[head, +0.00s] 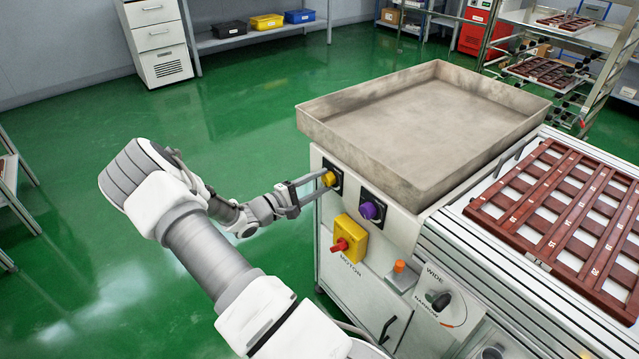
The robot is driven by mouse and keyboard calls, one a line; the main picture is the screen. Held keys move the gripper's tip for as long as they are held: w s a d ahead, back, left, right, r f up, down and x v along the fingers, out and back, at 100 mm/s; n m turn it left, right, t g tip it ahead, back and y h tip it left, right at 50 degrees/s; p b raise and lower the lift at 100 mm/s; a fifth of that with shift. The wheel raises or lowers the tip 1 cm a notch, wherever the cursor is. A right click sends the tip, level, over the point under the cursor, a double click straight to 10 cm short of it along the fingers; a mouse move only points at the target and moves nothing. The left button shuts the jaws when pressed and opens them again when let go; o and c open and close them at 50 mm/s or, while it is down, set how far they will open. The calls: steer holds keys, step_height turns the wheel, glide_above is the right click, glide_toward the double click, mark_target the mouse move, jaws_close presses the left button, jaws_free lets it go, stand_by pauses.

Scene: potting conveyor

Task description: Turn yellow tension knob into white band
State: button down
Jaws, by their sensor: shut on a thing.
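The yellow tension knob (328,179) sits on a dark plate (336,170) on the side of the machine, below the metal tray. My gripper (322,181) reaches it from the left and is shut on the knob, with a finger on either side. A white band on the knob's plate is too small to make out, so I cannot tell where the knob points.
A purple knob (369,211) sits just right of the yellow one. Below are a yellow box with a red switch (347,238), an orange button (399,266) and a black selector (441,301). The metal tray (350,125) overhangs above. Green floor (250,110) is free at left.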

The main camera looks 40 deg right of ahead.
steer(key=shift+c, duration=1.7)
jaws_free()
steer(key=w+a+p, duration=0.2)
steer(key=a+p, duration=0.1)
steer(key=a, duration=1.4)
steer(key=shift+a, duration=0.2)
